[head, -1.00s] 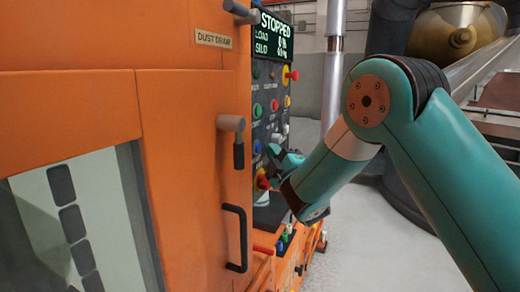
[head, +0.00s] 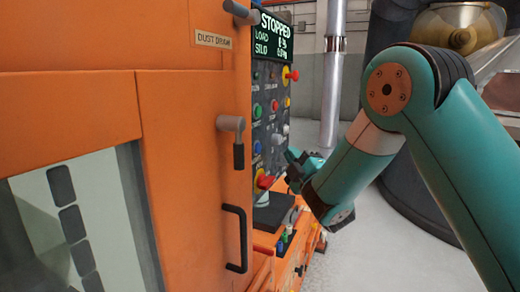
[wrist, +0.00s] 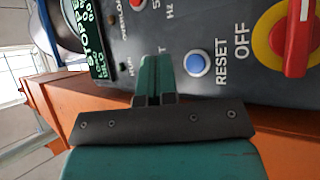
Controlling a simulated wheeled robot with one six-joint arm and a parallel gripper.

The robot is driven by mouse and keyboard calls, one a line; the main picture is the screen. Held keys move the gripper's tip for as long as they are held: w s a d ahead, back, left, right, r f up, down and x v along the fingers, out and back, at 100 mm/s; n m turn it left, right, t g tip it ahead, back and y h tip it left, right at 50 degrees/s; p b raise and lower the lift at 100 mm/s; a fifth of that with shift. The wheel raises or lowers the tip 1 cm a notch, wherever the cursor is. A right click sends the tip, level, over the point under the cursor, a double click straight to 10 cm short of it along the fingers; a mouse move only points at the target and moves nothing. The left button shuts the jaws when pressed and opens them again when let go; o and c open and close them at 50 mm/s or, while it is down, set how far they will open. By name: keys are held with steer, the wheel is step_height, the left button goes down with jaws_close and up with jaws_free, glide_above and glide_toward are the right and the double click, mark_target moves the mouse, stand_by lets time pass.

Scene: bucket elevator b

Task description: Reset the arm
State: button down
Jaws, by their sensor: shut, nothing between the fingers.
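My teal arm reaches from the right toward the dark control panel (head: 269,118) on the orange machine. My gripper (head: 290,157) is near the panel's lower right edge, apart from it as far as I can tell. In the wrist view the gripper (wrist: 155,62) is shut and empty, with its fingers together in front of the panel. The blue button labelled RESET (wrist: 196,64) is just right of the fingers there. A red rotary handle (wrist: 300,38) on a yellow plate marked OFF is further right. The display (head: 271,35) reads STOPPED.
The orange cabinet (head: 185,150) fills the left, with grey latch handles (head: 232,124) and a black pull handle (head: 237,238) sticking out. A metal pipe (head: 333,75) stands behind. Grey floor (head: 370,225) is open below the arm.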

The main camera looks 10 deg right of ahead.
stand_by(0.4)
steer(key=s+a+f+m+g, duration=0.1)
steer(key=s+a+m+g, duration=0.1)
steer(key=s+g, duration=0.5)
steer(key=s+a+f+m+g+h+p, duration=0.1)
steer(key=s+m+g, duration=0.3)
steer(key=s, duration=1.4)
steer(key=s+a+f+m+g, duration=0.2)
steer(key=s+a+m+g, duration=0.1)
steer(key=s+g, duration=0.8)
steer(key=shift+s+m+p, duration=0.35)
steer(key=shift+s+m, duration=0.25)
steer(key=shift+s, duration=0.45)
